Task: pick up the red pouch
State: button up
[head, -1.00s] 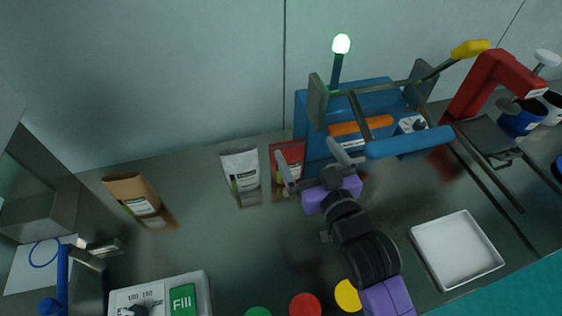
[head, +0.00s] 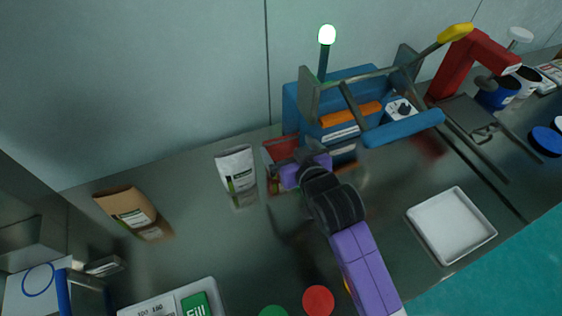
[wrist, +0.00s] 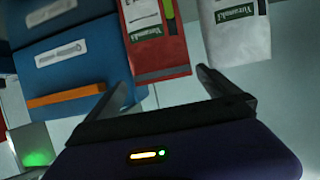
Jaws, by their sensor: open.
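The red pouch (head: 273,149) stands upright at the back of the metal table, just left of the blue machine; my gripper partly hides it in the head view. The wrist view shows the red pouch (wrist: 157,35) with a white and green label, mostly between my open fingers. My gripper (head: 286,160) is at its near side. The wrist view shows my gripper (wrist: 162,63) with nothing held; whether either finger touches the pouch I cannot tell.
A white pouch (head: 236,169) stands close to the left and shows near one finger in the wrist view (wrist: 236,35). The blue machine (head: 292,102) stands close on the other side. A brown pouch (head: 124,204) is farther left; a white tray (head: 452,222) is at right.

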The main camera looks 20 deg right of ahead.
aim_at(282, 142)
jog(key=shift+p+x, duration=0.6)
jog(key=shift+x, duration=2.05)
jog(key=shift+s+a+f, duration=0.1)
jog(key=shift+f, duration=0.1)
jog(key=shift+c, duration=0.2)
jog(key=c, duration=1.8)
